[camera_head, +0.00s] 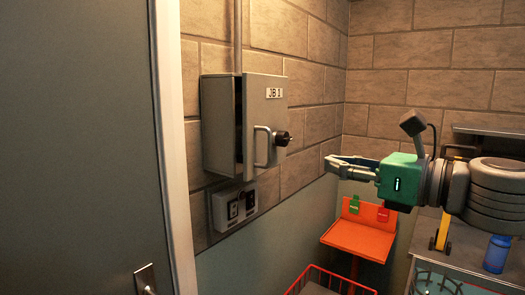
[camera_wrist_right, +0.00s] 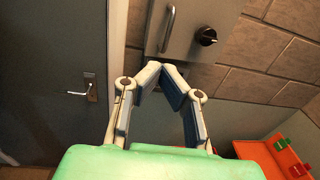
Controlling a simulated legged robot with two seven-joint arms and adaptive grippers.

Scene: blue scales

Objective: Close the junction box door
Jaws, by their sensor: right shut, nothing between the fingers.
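The grey junction box (camera_head: 220,120) hangs on the brick wall in the head view. Its door (camera_head: 262,105) carries a "JB" label, a bar handle (camera_head: 262,147) and a dark round knob (camera_head: 282,138). A dark gap shows between door and box body at the left edge, so the door looks slightly ajar. My right gripper (camera_head: 332,165) is shut and empty, to the right of the door and apart from it. In the right wrist view, the fingertips (camera_wrist_right: 162,70) meet below the door (camera_wrist_right: 190,30), with its handle and knob (camera_wrist_right: 205,36) beyond. My left gripper is not in view.
A switch box (camera_head: 234,205) is on the wall below the junction box. A large grey door (camera_head: 75,120) fills the left. An orange stand (camera_head: 358,238), a red basket (camera_head: 325,282) and a bench with a blue cup (camera_head: 497,254) are lower right.

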